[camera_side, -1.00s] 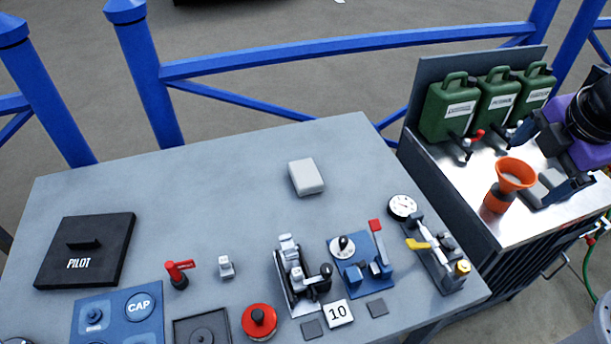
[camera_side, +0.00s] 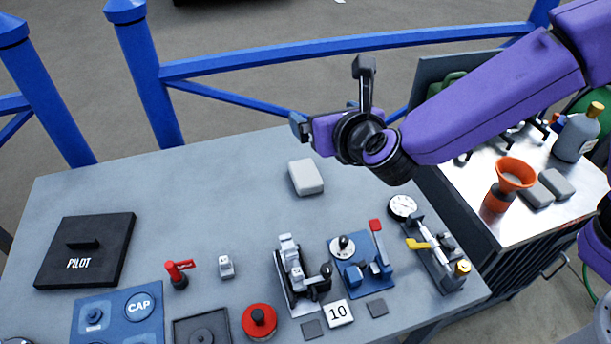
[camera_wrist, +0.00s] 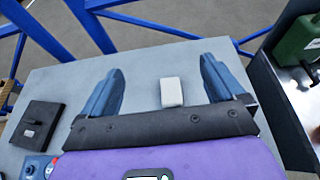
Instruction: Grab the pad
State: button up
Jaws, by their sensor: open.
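A pale grey-white pad (camera_side: 306,177) with rounded edges lies flat on the grey table, toward its back right. My gripper (camera_side: 325,118) is in the air behind and above the pad in the side view, apart from it.
Two grey blocks (camera_side: 537,196) lie beside an orange funnel (camera_side: 515,174) on the metal side bench. Small devices, including a blue lever unit (camera_side: 360,268), fill the table's front. A black PILOT plate (camera_side: 85,250) lies left. Table around the pad is clear.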

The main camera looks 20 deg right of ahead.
send_near(308, 177)
jog(key=x, duration=1.1)
jog(key=shift+w, duration=0.1)
jog(key=c, duration=1)
